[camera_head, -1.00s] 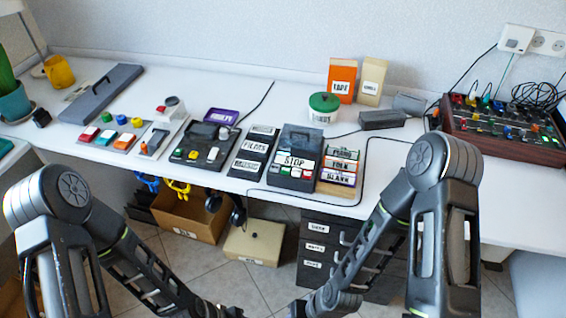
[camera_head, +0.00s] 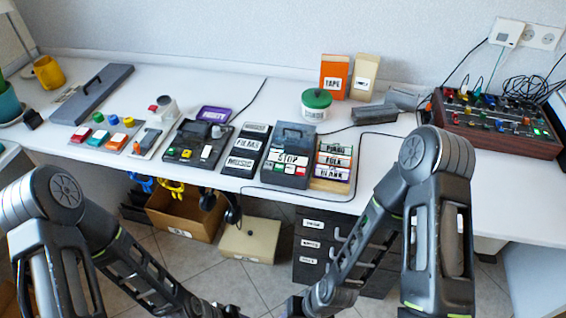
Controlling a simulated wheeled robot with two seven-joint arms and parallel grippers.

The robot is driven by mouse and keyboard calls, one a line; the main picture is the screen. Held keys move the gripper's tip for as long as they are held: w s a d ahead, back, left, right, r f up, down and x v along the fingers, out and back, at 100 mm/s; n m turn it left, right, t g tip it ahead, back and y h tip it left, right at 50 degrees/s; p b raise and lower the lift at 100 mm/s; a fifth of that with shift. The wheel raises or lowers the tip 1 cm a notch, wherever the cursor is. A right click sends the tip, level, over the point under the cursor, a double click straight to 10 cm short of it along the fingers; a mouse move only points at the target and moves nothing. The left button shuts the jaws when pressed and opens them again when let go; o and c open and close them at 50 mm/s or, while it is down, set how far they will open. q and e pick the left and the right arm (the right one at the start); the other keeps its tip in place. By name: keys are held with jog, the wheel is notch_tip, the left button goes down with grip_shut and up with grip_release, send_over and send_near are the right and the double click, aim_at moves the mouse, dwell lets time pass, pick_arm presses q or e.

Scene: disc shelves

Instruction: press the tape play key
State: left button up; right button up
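The tape player (camera_head: 290,138) is a dark box with a handle-like part on its lid. It stands near the desk's front edge at the middle of the view. A white label reading STOP is on it. Below the label is a row of small red, white and green keys (camera_head: 284,169); their markings are too small to read, so I cannot tell which is play. My two arms hang in front of the desk, with their forearms running down to the bottom middle. Both grippers are cut off by the bottom edge, away from the player.
Labelled cassettes (camera_head: 332,160) stand right of the player; a dark panel labelled FILMS and MUSIC (camera_head: 247,150) stands left. Further left is a control box (camera_head: 196,145) with a lever. A green-lidded jar (camera_head: 316,104) stands behind. A mixer (camera_head: 500,122) is at right. Drawers (camera_head: 312,250) are below.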

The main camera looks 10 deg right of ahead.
jog(key=shift+c, duration=0.5)
grip_shut()
dwell(1.5)
